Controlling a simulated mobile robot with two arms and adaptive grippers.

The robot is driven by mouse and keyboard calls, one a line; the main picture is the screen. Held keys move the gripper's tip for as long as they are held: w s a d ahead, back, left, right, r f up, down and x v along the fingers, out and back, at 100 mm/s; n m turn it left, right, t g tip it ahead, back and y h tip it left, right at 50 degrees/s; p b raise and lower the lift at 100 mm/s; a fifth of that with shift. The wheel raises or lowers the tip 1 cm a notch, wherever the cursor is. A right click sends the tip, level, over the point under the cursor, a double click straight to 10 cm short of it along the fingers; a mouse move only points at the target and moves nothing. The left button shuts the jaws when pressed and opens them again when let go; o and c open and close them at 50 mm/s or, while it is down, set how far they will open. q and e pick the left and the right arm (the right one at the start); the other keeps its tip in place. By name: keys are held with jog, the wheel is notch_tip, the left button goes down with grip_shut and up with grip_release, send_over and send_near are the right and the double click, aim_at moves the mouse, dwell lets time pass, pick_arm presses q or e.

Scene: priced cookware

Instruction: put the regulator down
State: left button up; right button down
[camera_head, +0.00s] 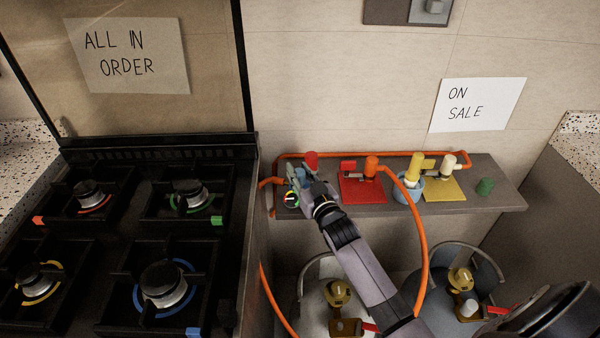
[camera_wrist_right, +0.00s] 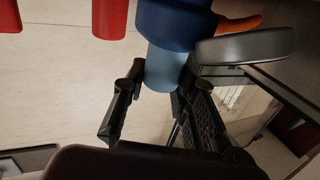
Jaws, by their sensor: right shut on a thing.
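My right gripper (camera_head: 308,186) is over the left end of the grey shelf (camera_head: 480,195). It is shut on the regulator, a blue body with a lighter blue neck; in the right wrist view the neck (camera_wrist_right: 165,68) sits between the black fingers (camera_wrist_right: 158,105). A round gauge (camera_head: 291,199) shows beside the fingers in the head view, and its dark disc-like side (camera_wrist_right: 245,46) in the wrist view. The gripper hides much of the regulator; I cannot tell whether it touches the shelf. My left gripper is not in view.
An orange hose (camera_head: 422,235) loops around the shelf. Gas cylinders (camera_head: 325,300) stand below. A black stove (camera_head: 135,240) is left.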

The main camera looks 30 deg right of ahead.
jog(key=c, duration=1.3)
grip_release()
jog(key=shift+f, duration=0.1)
jog(key=shift+r, duration=0.2)
jog(key=shift+s+f, duration=0.15)
jog(key=shift+s, duration=0.15)
jog(key=s, duration=1.1)
jog(key=shift+s+a+b, duration=0.2)
jog(key=shift+a+b, duration=0.15)
